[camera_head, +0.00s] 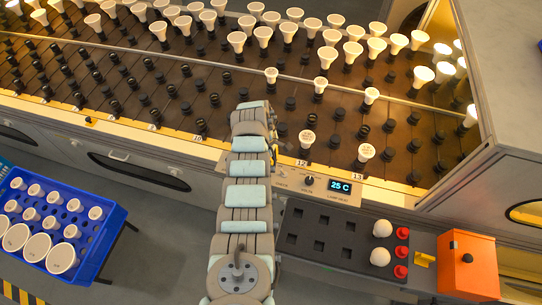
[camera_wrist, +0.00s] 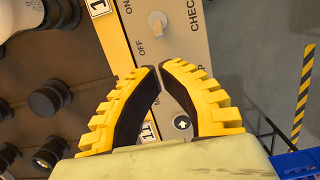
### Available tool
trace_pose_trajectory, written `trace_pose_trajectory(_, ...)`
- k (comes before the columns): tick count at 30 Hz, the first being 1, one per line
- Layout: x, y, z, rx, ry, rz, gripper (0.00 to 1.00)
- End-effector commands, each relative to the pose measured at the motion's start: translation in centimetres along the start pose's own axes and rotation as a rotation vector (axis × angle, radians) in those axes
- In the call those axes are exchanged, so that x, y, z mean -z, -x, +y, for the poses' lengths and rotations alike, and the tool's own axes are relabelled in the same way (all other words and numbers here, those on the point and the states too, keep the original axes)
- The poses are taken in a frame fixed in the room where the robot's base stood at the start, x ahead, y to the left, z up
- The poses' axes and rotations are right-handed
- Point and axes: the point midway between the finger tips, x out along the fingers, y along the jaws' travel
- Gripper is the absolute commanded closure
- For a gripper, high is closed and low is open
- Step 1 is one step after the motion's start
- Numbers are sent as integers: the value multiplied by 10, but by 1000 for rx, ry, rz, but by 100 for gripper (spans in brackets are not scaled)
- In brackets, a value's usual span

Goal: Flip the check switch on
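The check switch (camera_wrist: 157,24) is a small pale toggle on a beige panel (camera_wrist: 190,60) in the wrist view. It has ON and OFF lettering beside it and the partly cut-off word CHECK along the panel. I cannot tell which way its lever leans. My gripper (camera_wrist: 160,68) has yellow ribbed fingers with black inner faces. Its tips are drawn nearly together, with nothing between them, and appear just below the switch in the picture, apart from it.
A dark knob with a white arrow (camera_wrist: 181,123) shows between the fingers. A bulb rack (camera_head: 180,90) lies behind, a blue crate (camera_head: 112,226) left, an orange box (camera_head: 468,263) right.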

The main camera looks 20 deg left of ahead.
Motion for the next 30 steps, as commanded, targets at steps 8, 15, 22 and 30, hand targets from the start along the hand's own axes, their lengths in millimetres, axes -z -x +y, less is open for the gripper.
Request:
trace_pose_trajectory(8,1,-24,0,1,2,1,100)
trace_pose_trajectory(15,1,-45,-1,3,2,0,100)
trace_pose_trajectory(22,1,-52,0,1,1,1,100)
trace_pose_trajectory(30,1,-52,0,0,1,1,100)
